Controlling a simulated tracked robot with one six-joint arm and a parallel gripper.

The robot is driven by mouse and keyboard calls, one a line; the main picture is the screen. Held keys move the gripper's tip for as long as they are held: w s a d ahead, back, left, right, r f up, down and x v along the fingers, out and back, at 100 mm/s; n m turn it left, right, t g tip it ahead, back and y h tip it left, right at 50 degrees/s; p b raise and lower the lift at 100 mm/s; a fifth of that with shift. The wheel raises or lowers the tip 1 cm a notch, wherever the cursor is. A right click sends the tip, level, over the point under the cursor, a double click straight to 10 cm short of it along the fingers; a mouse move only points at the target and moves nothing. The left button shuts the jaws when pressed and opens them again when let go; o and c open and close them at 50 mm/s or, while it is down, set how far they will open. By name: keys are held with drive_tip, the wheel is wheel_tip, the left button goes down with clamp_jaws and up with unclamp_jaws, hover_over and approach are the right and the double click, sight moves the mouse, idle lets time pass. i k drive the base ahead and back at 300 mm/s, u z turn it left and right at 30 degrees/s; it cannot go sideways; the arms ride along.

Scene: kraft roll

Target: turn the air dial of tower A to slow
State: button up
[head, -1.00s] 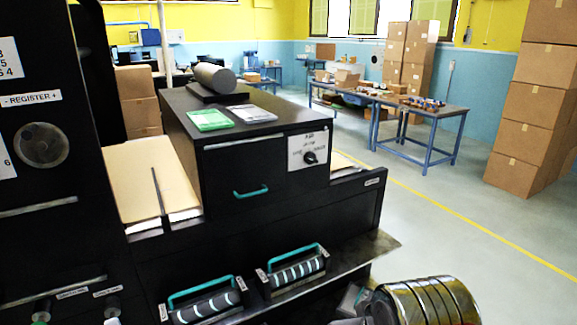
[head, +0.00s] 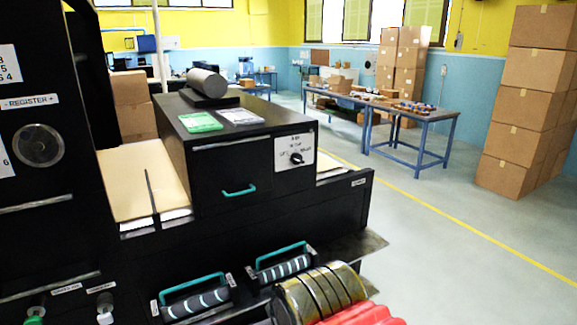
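A black round dial (head: 296,158) sits on a white plate (head: 280,151) at the right of the front of a black cabinet (head: 230,165), above a ledge. The plate's lettering is too small to read, and I cannot tell which mark the dial points to. No letter naming the tower is legible. A ribbed metallic cylinder with red parts (head: 318,297), apparently part of my arm, is at the bottom centre, below and in front of the cabinet. My gripper's fingers are not visible.
A teal drawer handle (head: 239,191) is left of the dial. Two handled rollers (head: 196,299) lie in the lower ledge. A register knob (head: 39,145) is on the left black panel. Tables (head: 425,118) and stacked cartons (head: 527,120) stand beyond; floor to the right is clear.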

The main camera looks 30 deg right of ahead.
sight(296, 157)
drive_tip(key=z, duration=0.05)
drive_tip(key=i, duration=1)
drive_tip(key=u, duration=0.05)
